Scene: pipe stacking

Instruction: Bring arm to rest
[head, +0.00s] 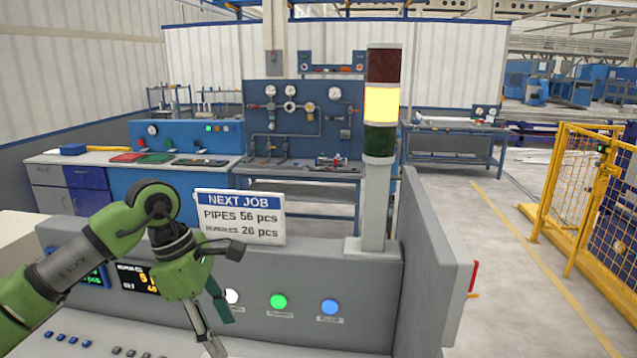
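My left arm, green and grey, comes in from the left and bends down over the grey control console (345,290). My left gripper (220,333) hangs in front of the console, left of the green button. Its two fingers stand apart with nothing visible between them. It hides part of the console's front and the area around the display. My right arm and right gripper are not in view. No pipes in a gripper are visible.
A signal tower (381,105) with its yellow lamp lit stands on the console. A white job sign (241,216) stands behind my gripper. Buttons, green (279,301) and blue (329,307), lie to its right. A grey side panel (436,270) and a yellow fence (590,195) stand farther right.

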